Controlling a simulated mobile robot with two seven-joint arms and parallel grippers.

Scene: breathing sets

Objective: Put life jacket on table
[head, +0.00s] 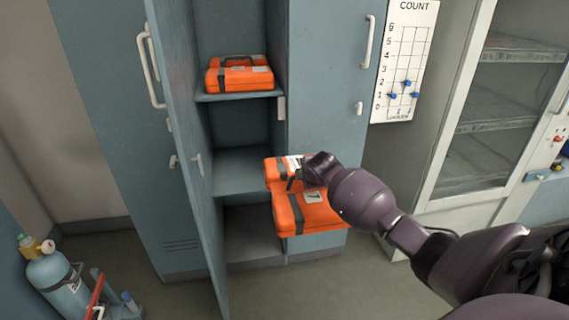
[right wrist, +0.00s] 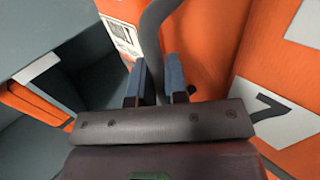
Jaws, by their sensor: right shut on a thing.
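An orange life jacket pack (head: 305,213) with dark straps and white labels hangs in front of the open locker's lower part. My right gripper (head: 300,180) is at its upper side. In the right wrist view the fingers (right wrist: 155,85) are closed around a grey strap or handle (right wrist: 155,35) of the orange pack (right wrist: 205,45). A second orange pack (head: 238,77) lies on the locker's upper shelf. My left gripper is out of view. No table shows clearly.
The locker door (head: 185,140) stands open to the left of the held pack. A blue gas cylinder (head: 52,280) stands at lower left. A glass-front cabinet (head: 505,95) is at right, beside a white count board (head: 405,60). The floor ahead is partly clear.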

